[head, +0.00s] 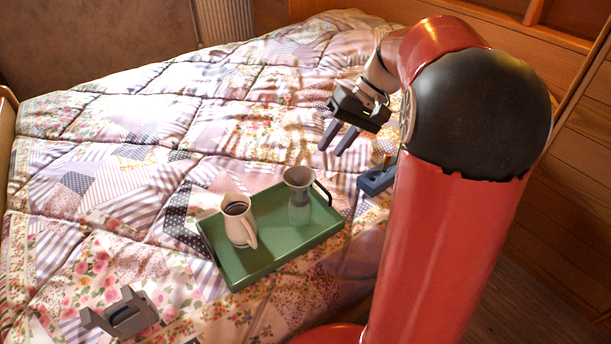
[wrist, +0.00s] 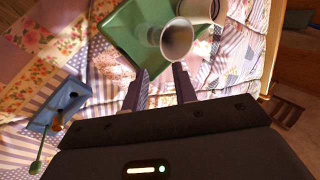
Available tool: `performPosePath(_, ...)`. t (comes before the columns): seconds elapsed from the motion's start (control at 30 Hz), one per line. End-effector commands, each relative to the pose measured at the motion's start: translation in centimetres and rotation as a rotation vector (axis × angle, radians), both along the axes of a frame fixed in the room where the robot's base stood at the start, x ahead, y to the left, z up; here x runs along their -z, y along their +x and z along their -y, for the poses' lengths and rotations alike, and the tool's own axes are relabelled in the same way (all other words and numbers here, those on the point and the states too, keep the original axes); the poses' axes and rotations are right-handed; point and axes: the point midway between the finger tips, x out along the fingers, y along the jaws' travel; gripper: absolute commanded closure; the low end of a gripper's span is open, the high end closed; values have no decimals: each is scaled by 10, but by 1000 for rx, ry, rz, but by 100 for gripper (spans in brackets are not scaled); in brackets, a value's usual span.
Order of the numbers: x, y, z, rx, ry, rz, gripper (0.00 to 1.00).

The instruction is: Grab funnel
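The funnel (head: 298,192) looks like a pale grey flared piece, wide mouth up, standing upright on the right part of a green tray (head: 262,266) on the bed. In the wrist view the funnel (wrist: 177,40) shows its round mouth just beyond my fingertips. My gripper (head: 332,139) hangs above and behind the tray in the head view, up and right of the funnel. In the wrist view its two fingers (wrist: 160,88) are apart with nothing between them. The gripper does not touch the funnel.
A blue block-like holder (head: 377,179) lies right of the tray, partly behind my arm. A grey object (head: 122,314) lies at the front left. The quilted bed (head: 130,130) is otherwise clear.

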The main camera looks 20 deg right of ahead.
Motion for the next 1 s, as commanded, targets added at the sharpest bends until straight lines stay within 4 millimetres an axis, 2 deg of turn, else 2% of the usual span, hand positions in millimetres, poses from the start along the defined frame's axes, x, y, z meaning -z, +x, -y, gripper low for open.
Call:
performPosePath(0.43, 48, -7, -36, -1, -1, -3, 72)
performPosePath(0.73, 53, -6, -39, 0, -2, -1, 72)
performPosePath(0.77, 53, -6, -39, 0, -2, -1, 73)
performPosePath(0.97, 53, -6, -39, 0, -2, -1, 100)
performPosePath(1.0, 53, -6, -39, 0, -2, -1, 100)
